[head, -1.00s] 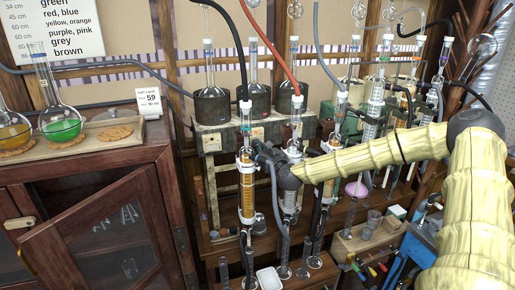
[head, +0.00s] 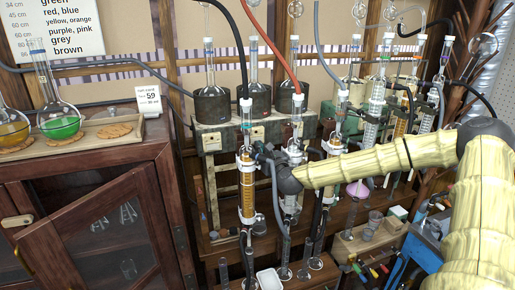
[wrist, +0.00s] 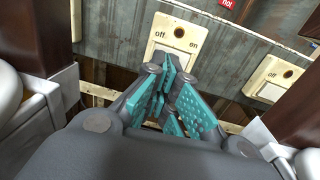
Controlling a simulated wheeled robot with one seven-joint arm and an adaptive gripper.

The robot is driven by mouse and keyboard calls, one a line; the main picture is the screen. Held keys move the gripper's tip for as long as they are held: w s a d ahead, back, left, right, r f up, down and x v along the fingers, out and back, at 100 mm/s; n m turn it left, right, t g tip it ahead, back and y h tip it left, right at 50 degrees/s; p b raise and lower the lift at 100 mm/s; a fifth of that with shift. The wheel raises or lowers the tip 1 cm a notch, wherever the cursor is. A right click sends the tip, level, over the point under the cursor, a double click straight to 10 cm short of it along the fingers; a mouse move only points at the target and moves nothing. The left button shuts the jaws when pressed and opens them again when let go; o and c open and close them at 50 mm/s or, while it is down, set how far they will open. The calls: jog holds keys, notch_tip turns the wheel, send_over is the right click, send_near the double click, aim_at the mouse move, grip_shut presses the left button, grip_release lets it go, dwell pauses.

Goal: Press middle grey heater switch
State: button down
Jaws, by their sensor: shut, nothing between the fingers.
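The middle heater switch is a cream plate (wrist: 180,32) with a pale rocker, marked off on the left and on on the right in the wrist view. Its plate (head: 257,134) shows in the head view on the grey bench front, below the middle flask. My gripper (wrist: 176,76) is shut and empty, its teal-padded fingers overlapping the plate's lower part in the wrist view. I cannot tell whether the tips touch the rocker, or which way it is tipped. In the head view my gripper (head: 262,152) is small and partly hidden by glassware.
Another switch plate (wrist: 274,80) is at the right in the wrist view, and one is cut off at the left edge (wrist: 76,20). A clamped glass column (head: 247,185) stands close to my gripper. Dark red-brown posts (wrist: 32,35) flank it.

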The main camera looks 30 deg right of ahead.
jog(key=s+a, duration=0.1)
jog(key=s, duration=0.8)
jog(key=shift+a, duration=0.15)
jog(key=shift+s, duration=0.1)
jog(key=shift+a+f, duration=0.1)
dwell(0.4)
